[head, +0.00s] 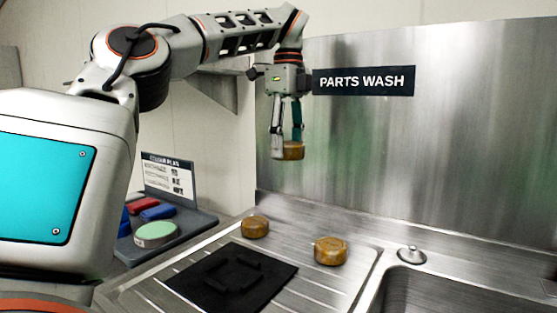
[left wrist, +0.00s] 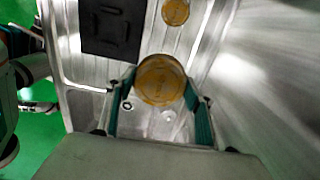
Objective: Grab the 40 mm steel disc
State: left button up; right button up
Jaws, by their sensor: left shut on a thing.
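My left gripper (head: 288,150) is shut on a brownish-gold round disc (head: 293,151) and holds it in the air, well above the drainboard. In the left wrist view the held disc (left wrist: 160,80) sits between the two teal-sided fingers; marks on its face are too blurred to read. Two similar brownish-gold discs rest on the drainboard, one at the back (head: 255,228) and one nearer the sink (head: 330,251). One resting disc (left wrist: 175,12) also shows at the top of the left wrist view. I cannot read any size on them.
A black mat (head: 225,280) with raised marks lies on the ribbed drainboard (head: 325,288). A sink (head: 440,295) with a metal stopper (head: 411,255) beside it is at right. A grey tray (head: 196,231) with coloured pieces stands left. A steel backsplash (head: 450,160) rises behind.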

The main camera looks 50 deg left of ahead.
aim_at(287, 143)
pick_arm(q)
jog(key=r, duration=0.1)
jog(key=r+p, duration=0.1)
jog(key=r, duration=0.1)
jog(key=shift+s+r, duration=0.25)
jog(key=shift+r, duration=0.1)
jog(key=shift+r+p, duration=0.4)
jog(key=shift+p, duration=0.25)
jog(key=shift+w+r+p, duration=0.1)
jog(key=shift+r+p, duration=0.25)
jog(key=shift+p, duration=0.1)
pick_arm(e)
jog(key=shift+d+r+h, duration=0.15)
jog(key=shift+d+r, duration=0.05)
jog(key=shift+d, duration=0.3)
jog(key=shift+d+r+h, duration=0.15)
jog(key=shift+d, duration=0.3)
pick_arm(q)
jog(key=shift+w+p, duration=0.1)
jog(key=shift+p, duration=0.2)
pick_arm(e)
jog(key=shift+s, duration=0.1)
